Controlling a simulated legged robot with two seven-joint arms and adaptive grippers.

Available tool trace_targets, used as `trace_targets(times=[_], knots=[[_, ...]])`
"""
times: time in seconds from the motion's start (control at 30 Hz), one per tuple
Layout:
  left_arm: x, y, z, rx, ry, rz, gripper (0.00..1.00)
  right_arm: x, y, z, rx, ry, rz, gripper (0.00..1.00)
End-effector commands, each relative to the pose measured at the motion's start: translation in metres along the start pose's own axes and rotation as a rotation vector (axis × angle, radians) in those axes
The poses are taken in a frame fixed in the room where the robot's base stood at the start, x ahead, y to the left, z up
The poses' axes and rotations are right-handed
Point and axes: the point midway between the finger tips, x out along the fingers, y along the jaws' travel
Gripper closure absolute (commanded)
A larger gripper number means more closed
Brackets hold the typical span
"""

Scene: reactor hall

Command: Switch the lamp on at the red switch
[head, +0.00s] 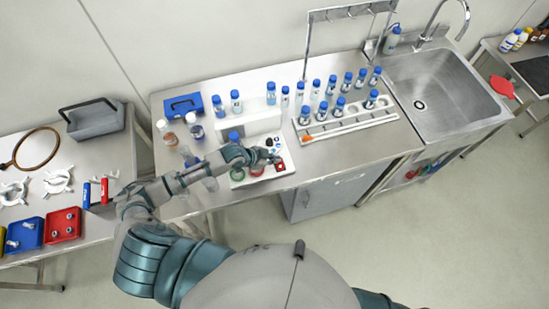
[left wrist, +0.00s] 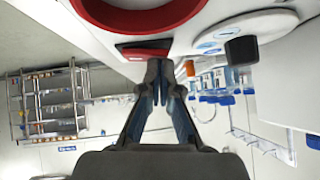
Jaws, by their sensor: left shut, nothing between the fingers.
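A white panel (head: 238,184) lies near the front edge of the steel bench. The red switch (head: 280,167) sits at its right end. In the left wrist view the red switch (left wrist: 143,53) shows as a flat red rocker in a dark frame. My left gripper (head: 274,159) is shut and empty over the panel, close beside the switch. In the left wrist view its fingertips (left wrist: 158,67) are right at the switch's edge; I cannot tell whether they touch it. I cannot make out a lamp or whether it is lit. My right gripper is not in view.
A red ring (left wrist: 140,18) and a black knob (left wrist: 241,50) are close to the fingers. A white rack (head: 350,122) with blue-capped vials stands to the right, before the sink (head: 440,92). Several bottles stand behind my left forearm. A side table (head: 90,222) is at left.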

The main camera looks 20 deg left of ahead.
Motion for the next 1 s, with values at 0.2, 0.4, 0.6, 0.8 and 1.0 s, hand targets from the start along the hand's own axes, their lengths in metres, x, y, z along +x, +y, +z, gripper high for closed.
trace_targets(times=[0.2, 0.4, 0.6, 0.8, 1.0], knots=[[0.001, 0.0, 0.001, 0.0, 0.0, 0.0, 1.0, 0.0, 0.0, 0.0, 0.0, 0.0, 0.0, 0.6], [0.005, -0.004, 0.001, -0.007, -0.002, 0.005, 1.0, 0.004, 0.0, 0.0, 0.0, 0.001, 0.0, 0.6], [0.003, -0.004, 0.001, -0.007, -0.002, 0.006, 1.0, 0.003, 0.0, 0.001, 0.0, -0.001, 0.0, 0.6], [0.001, 0.001, -0.002, -0.009, -0.002, 0.008, 1.0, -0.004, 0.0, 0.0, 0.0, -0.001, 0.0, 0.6], [-0.002, 0.009, -0.006, -0.007, 0.0, 0.007, 1.0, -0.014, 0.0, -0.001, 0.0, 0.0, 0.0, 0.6]])
